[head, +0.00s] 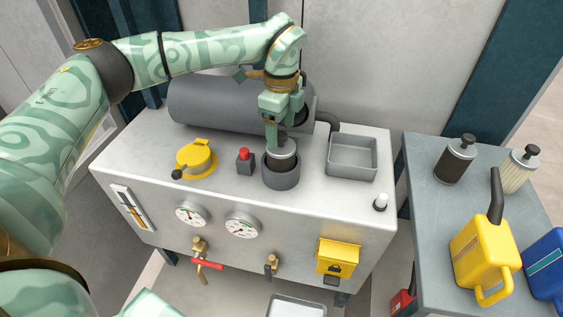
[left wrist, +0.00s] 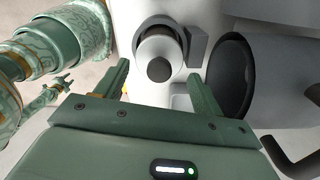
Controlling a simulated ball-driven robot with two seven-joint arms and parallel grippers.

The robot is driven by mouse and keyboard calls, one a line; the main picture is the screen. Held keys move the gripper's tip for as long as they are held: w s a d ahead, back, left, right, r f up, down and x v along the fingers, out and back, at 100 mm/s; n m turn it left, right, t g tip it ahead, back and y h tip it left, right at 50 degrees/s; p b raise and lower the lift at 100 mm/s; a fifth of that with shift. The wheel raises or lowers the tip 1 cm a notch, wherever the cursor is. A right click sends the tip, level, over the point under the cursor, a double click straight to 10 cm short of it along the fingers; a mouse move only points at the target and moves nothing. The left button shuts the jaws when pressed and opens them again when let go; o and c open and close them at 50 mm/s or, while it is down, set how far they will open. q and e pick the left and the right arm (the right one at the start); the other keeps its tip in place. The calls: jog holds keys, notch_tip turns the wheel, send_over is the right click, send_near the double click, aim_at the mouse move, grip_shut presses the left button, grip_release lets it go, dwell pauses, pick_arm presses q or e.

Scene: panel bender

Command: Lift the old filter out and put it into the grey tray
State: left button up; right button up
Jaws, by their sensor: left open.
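The old filter (head: 283,155) stands upright in a dark grey cylindrical housing (head: 281,181) on the machine's white top. In the left wrist view its pale cap and dark round knob (left wrist: 159,69) show ahead, between the fingers. My left gripper (head: 277,140) is directly over the filter, pointing down. In the left wrist view its two fingers (left wrist: 160,80) are spread wide, with a gap on either side of the knob. In the head view the gripper partly hides the filter top. The grey tray (head: 352,172) is empty, to the right of the housing. My right gripper does not show.
A grey horizontal tank (head: 212,103) lies behind. A yellow lid (head: 196,158) and red button (head: 244,154) are left of the housing. A white-capped post (head: 380,202) stands near the right edge. A side table (head: 425,180) holds two filters and yellow and blue cans.

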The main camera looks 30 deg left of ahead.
aim_at(281, 145)
pick_arm(q)
notch_tip(281, 145, down, 7)
jog(key=shift+r+b, duration=0.15)
jog(key=shift+b, duration=0.6)
jog(key=shift+r, duration=0.1)
jog(key=c, duration=0.7)
